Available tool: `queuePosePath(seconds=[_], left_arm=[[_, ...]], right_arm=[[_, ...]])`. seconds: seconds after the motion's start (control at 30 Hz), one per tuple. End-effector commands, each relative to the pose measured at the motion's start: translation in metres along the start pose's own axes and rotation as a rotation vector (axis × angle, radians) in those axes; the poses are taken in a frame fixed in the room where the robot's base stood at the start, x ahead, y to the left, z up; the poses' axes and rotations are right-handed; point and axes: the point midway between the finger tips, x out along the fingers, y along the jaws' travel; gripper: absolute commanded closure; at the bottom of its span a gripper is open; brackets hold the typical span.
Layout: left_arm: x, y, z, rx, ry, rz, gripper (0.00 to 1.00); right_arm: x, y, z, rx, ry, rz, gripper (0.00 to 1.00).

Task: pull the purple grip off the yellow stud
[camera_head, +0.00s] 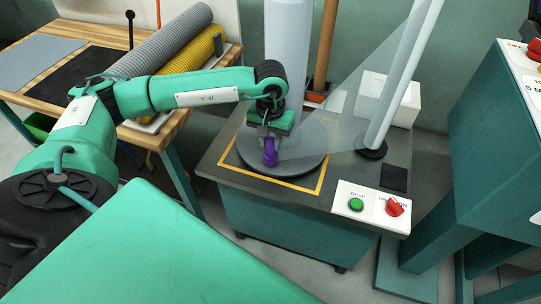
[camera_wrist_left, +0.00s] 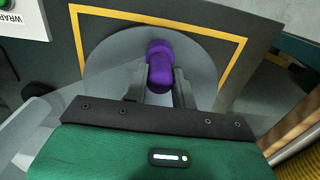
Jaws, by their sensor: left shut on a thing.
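The purple grip (camera_head: 270,155) shows in the head view over the round grey turntable (camera_head: 300,166) of the wrapping machine. In the left wrist view the purple grip (camera_wrist_left: 160,62) sits between the two fingers of my left gripper (camera_wrist_left: 160,82). My left gripper (camera_head: 269,138) is shut on the purple grip. The yellow stud does not show in either view. I cannot tell whether the grip still touches it. My right gripper is not in view.
A clear film sheet (camera_head: 340,105) stretches from the wrapped column to the slanted roll post (camera_head: 400,80) on the right. A panel with a green button (camera_head: 356,204) and red knob (camera_head: 394,207) sits at the front. A wooden bench (camera_head: 165,132) with netting rolls stands left.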

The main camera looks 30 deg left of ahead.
Motion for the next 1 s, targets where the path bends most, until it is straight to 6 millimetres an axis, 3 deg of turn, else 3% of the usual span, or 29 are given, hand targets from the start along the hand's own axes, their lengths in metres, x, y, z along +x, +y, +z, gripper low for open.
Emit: queuePosePath(seconds=[1.0], left_arm=[[-0.040,0.000,0.000,0.000,0.001,0.000,1.00]], right_arm=[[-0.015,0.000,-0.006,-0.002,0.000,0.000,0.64]])
